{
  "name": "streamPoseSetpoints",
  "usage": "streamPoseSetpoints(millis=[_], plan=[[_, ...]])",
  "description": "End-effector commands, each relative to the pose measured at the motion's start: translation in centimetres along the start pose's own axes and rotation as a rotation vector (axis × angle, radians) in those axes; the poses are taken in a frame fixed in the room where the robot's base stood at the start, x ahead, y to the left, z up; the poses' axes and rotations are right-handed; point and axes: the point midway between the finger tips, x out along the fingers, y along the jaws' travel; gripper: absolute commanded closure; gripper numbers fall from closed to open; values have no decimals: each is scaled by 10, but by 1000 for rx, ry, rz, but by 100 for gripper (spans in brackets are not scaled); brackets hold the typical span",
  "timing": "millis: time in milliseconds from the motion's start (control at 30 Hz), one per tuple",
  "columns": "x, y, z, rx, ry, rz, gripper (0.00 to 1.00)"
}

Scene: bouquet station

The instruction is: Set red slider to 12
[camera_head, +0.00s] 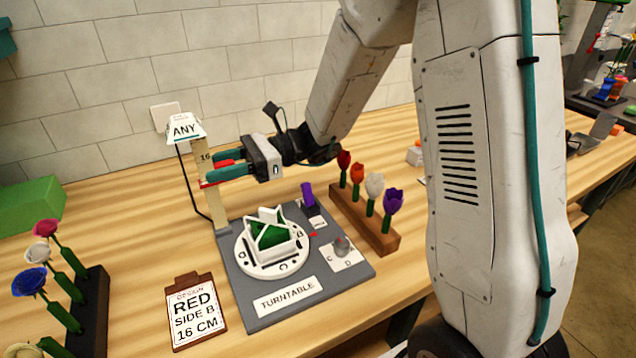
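The red slider (208,184) is on the upright pale height post (218,212) at the back left corner of the turntable board. The post carries a 16 mark just above the slider's level; other marks are too small or hidden to read. My gripper (222,165) points left at the post, its teal fingers at the slider's height. A red part shows between and beside the fingers. I cannot tell whether they are pressing on it or only around it. The order card (196,312) reads RED, SIDE B, 16 CM.
The grey turntable board (261,322) bears a white round turntable (252,268) with a white and green holder. A wooden block (385,240) with several flowers stands right of it. A dark flower rack (97,310) and a green block (30,208) are at left.

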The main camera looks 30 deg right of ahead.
Motion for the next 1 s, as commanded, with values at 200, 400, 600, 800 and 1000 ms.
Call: streamPoseSetpoints(millis=[200,400,600,800,1000], plan=[[0,0,14,-4,0,0,62],[-1,0,48,-6,0,-1,62],[-46,-1,45,-1,-1,-6,62],[-80,4,43,-12,16,8,62],[-76,39,20,-137,181,120,62]])
